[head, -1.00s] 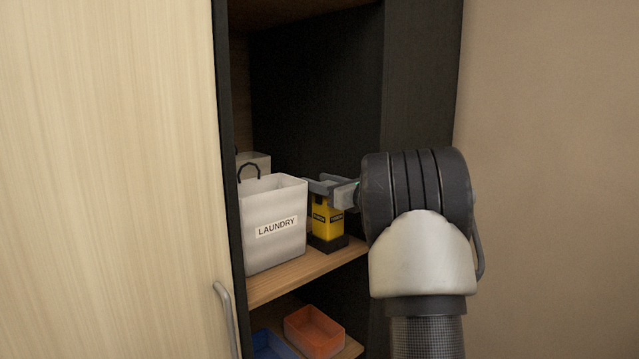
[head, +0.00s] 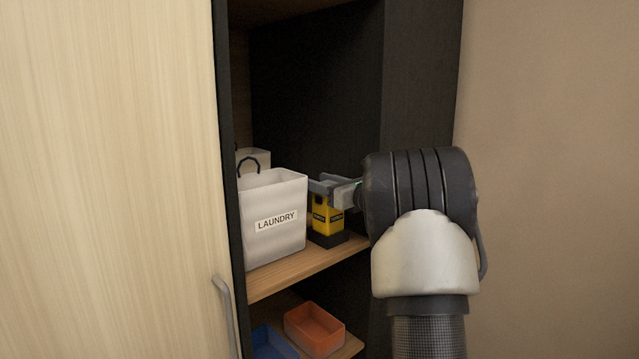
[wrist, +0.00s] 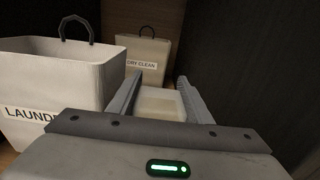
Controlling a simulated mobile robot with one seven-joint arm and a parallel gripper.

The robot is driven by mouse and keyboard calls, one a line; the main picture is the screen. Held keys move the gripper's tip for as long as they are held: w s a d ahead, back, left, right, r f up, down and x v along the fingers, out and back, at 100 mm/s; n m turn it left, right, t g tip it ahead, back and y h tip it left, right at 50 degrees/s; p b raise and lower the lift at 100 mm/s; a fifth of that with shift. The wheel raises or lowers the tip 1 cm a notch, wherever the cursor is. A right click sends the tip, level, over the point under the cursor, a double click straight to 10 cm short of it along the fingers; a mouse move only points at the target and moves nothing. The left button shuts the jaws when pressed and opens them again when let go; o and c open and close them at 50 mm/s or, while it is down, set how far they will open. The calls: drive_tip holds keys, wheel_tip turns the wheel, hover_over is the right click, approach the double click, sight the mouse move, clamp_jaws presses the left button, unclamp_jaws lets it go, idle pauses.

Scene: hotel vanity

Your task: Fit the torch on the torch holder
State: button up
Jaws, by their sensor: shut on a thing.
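A yellow torch (head: 327,220) with dark labels stands upright on the shelf, right of the laundry bag. Its lower end meets a black base (head: 330,240), which looks like the torch holder. I cannot tell how deep the torch sits in it. My gripper (head: 326,187) reaches in from the right and is shut on the torch's upper part. In the wrist view, a pale block (wrist: 160,103), seemingly the torch's top, lies between the two fingers. The holder is hidden in that view.
A white laundry bag (head: 274,240) stands close left of the torch. A dry-clean bag (wrist: 143,55) stands behind. The cabinet's dark side wall (head: 410,100) is at right. Orange (head: 315,332) and blue (head: 272,343) trays sit on the lower shelf. The wooden door (head: 110,180) fills the left.

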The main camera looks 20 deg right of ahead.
drive_tip(key=shift+f, duration=0.15)
drive_tip(key=o, duration=1.7)
drive_tip(key=shift+c, duration=0.2)
drive_tip(key=b+v, duration=0.2)
drive_tip(key=v, duration=1.5)
drive_tip(key=shift+s, duration=0.25)
